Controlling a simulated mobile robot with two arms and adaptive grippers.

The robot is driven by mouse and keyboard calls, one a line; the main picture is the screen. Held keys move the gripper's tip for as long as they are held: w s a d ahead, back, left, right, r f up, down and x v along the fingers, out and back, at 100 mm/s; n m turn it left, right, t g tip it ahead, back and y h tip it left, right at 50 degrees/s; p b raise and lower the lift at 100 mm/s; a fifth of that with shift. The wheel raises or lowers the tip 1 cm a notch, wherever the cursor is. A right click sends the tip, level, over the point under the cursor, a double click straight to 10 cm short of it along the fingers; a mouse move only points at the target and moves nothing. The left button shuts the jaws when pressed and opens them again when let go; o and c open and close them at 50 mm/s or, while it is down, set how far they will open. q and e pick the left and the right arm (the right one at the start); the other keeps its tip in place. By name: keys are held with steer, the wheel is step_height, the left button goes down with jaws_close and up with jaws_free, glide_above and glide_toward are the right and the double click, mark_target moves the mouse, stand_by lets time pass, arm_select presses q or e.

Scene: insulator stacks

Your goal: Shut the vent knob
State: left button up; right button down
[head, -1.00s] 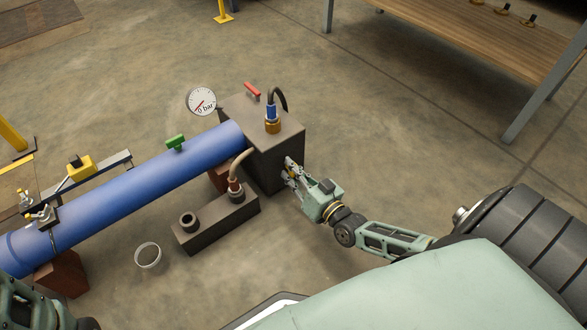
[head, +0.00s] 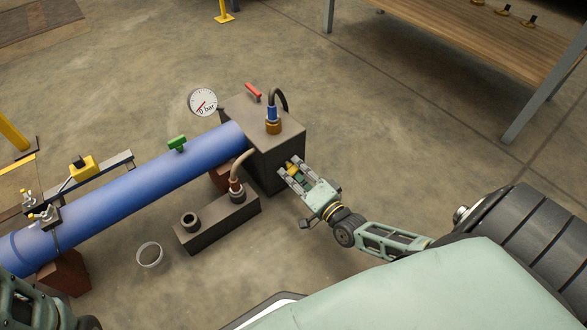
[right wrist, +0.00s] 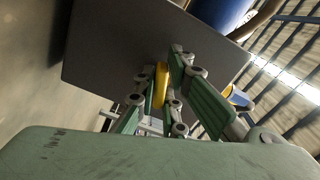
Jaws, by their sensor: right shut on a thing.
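The vent knob (right wrist: 160,84) is yellow and sits at the face of a dark grey box in the right wrist view. In the head view a small yellow bit of it (head: 290,168) shows between my fingers at the box's near right side. My right gripper (head: 289,169) is shut on the knob, its fingers on either side of it. The fingers hide part of the knob, and its exact angle is hard to tell. The grey box (head: 276,152) ends the blue pipe. My left gripper is out of view.
A gauge (head: 203,102) reads 0 bar. A red handle (head: 253,90), a blue-collared hose fitting (head: 273,118) and a green valve handle (head: 177,143) stand nearby.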

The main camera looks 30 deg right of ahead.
steer(key=shift+s+a+m, duration=0.1)
steer(key=shift+m, duration=1.9)
steer(key=c, duration=1.8)
jaws_free()
steer(key=shift+c, duration=0.2)
steer(key=s+d, duration=0.1)
steer(key=s, duration=1.1)
steer(key=shift+r, duration=0.1)
